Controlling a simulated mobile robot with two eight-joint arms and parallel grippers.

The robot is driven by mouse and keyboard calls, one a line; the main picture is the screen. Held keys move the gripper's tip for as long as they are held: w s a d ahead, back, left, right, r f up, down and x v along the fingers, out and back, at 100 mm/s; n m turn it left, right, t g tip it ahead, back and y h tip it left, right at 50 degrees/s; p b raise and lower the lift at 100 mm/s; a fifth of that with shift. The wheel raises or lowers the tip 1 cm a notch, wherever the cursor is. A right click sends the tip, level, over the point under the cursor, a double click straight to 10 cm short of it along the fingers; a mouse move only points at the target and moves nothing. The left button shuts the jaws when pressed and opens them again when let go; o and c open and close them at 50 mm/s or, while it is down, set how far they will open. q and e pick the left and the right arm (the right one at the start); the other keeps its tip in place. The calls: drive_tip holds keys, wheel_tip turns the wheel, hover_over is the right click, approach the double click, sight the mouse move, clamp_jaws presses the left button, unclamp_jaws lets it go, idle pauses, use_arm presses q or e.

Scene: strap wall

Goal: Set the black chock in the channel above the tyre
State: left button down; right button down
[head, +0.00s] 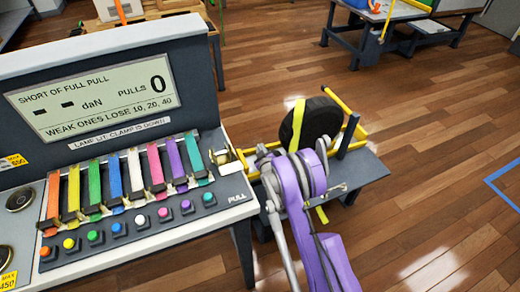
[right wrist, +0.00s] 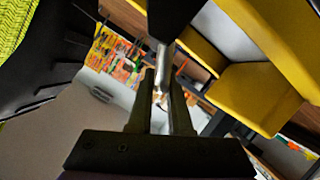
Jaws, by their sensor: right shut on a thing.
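The black tyre (head: 322,118) stands upright in a yellow frame (head: 343,100) on a low bench, with a yellow strap (head: 298,122) over it. My right arm reaches up in front of the tyre in the head view and hides its own fingertips. In the right wrist view my right gripper (right wrist: 161,92) is shut on a slim silvery piece (right wrist: 161,68), with the black chock (right wrist: 172,16) just beyond the tips. The tyre's tread (right wrist: 40,70) is close on the left and yellow frame plates (right wrist: 255,95) are on the right. The channel cannot be clearly made out. My left gripper is out of view.
A grey console (head: 110,100) with a display, several coloured straps and buttons fills the left. The low bench (head: 362,168) beside it carries the tyre. Wooden floor (head: 430,150) is open to the right, and a workbench (head: 385,14) stands at the back.

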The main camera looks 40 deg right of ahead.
drive_tip(key=c, duration=0.8)
unclamp_jaws()
drive_tip(key=shift+o, duration=0.2)
drive_tip(key=shift+s, duration=0.1)
drive_tip(key=v, duration=1)
drive_tip(key=shift+s+a+p, duration=0.15)
drive_tip(key=shift+s+p, duration=0.15)
drive_tip(key=shift+p, duration=0.1)
drive_tip(key=shift+r, duration=0.15)
